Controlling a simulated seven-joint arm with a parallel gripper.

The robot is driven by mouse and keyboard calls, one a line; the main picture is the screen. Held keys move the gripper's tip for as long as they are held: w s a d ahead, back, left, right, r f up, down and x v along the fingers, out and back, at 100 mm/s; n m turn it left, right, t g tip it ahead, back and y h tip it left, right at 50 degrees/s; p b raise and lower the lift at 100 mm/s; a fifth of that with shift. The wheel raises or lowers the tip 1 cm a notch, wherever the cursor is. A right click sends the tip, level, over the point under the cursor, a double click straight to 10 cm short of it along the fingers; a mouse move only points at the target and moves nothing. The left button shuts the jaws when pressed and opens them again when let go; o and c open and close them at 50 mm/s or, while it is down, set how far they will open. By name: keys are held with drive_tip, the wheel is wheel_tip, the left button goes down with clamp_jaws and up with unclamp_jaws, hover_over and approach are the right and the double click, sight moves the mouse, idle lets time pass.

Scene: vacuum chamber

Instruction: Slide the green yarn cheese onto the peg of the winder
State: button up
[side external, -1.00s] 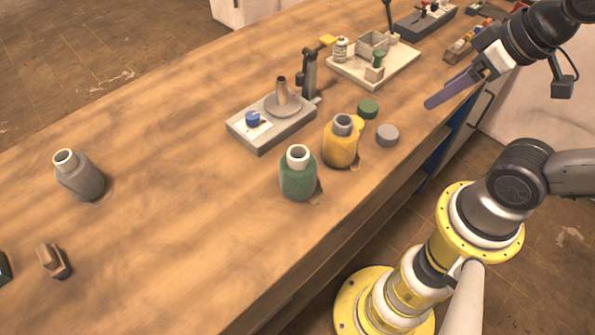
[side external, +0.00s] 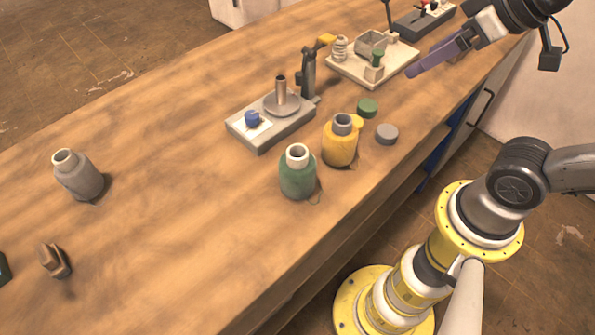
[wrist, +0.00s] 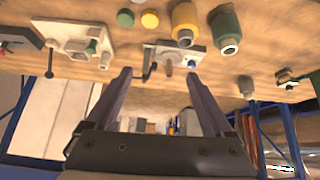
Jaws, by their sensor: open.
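The green yarn cheese (side external: 297,178) stands upright on the bench, its pale core showing at the top. It also shows in the wrist view (wrist: 225,28). The winder (side external: 272,130) is a grey base with a round plate, an upright metal peg (side external: 280,90) and a dark lever arm. The peg is bare. In the wrist view the winder (wrist: 158,50) lies ahead, between my fingertips. My gripper (side external: 412,71) is open and empty, with long purple fingers, above the bench's right part. It is well apart from the green cheese and the winder. The fingers also show in the wrist view (wrist: 160,75).
A yellow cheese (side external: 340,149) stands close beside the green one, nearer the winder. A green disc (side external: 367,108) and a grey disc (side external: 387,134) lie nearby. A grey cheese (side external: 78,176) stands far left. A cream fixture board (side external: 345,72) lies behind.

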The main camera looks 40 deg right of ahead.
sight(281, 158)
drive_tip(key=w+a+f+n+t+y, duration=0.1)
drive_tip(key=w+a+n+t+y, duration=0.1)
drive_tip(key=w+a+t, duration=0.3)
drive_tip(key=w+a+r+n+t+y, duration=0.15)
drive_tip(key=a+n+y, duration=0.25)
drive_tip(key=a+y, duration=0.55)
wheel_tip(281, 158, down, 18)
drive_tip(key=a+h, duration=0.2)
drive_tip(key=shift+t, duration=0.35)
drive_tip(key=x, duration=0.7)
drive_tip(key=shift+w+d+f, duration=0.1)
drive_tip(key=shift+w, duration=0.4)
drive_tip(key=shift+c, duration=0.3)
clamp_jaws()
